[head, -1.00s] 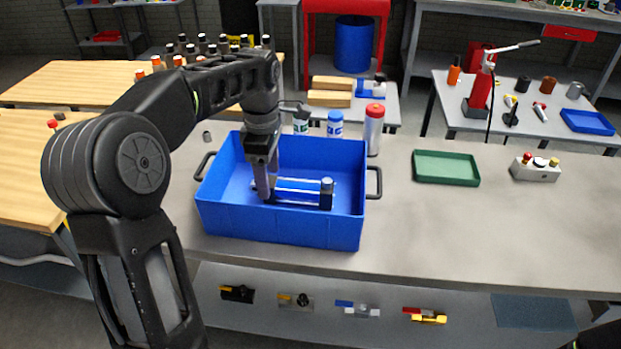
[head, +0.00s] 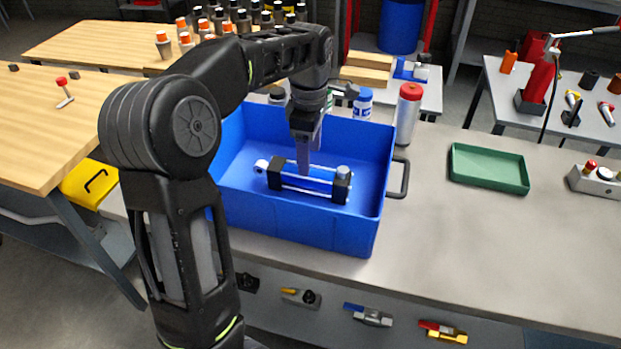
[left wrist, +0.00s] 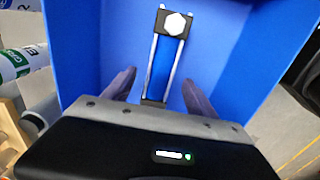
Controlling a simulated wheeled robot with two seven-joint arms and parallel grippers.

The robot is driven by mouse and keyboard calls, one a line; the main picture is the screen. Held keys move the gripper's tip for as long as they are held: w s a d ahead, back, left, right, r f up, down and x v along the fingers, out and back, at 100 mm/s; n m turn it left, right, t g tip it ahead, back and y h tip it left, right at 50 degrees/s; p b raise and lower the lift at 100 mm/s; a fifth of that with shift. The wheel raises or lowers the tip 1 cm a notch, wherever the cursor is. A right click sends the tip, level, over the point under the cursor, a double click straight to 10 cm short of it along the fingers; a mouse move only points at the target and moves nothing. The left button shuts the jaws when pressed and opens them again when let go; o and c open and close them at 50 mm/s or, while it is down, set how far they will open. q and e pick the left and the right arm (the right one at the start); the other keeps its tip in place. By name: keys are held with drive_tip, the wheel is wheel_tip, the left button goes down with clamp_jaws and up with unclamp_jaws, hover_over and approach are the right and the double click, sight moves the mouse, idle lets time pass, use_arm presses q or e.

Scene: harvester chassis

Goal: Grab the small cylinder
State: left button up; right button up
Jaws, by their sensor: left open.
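The small cylinder (head: 312,181) has a blue barrel, silver rods and black end blocks. It lies inside the blue bin (head: 292,222), and in the left wrist view the cylinder (left wrist: 165,58) runs up from between my fingers. My left gripper (head: 304,170) points down into the bin over the cylinder's middle. In the left wrist view my left gripper (left wrist: 157,88) is open, with one finger on each side of the cylinder and gaps visible. Whether the fingers touch the bin floor cannot be told. My right gripper is not in view.
A red-capped bottle (head: 408,115) and a blue-capped bottle (head: 362,104) stand behind the bin. A green tray (head: 489,168) lies to the right on the grey bench (head: 450,240), with clear surface around it.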

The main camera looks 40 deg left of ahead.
sight(309, 178)
use_arm(q)
drive_tip(key=shift+f, duration=1.35)
drive_tip(key=shift+s+f+p, duration=0.1)
drive_tip(key=shift+f+p, duration=0.2)
drive_tip(key=shift+f, duration=2.35)
clamp_jaws()
drive_tip(key=shift+r, duration=0.15)
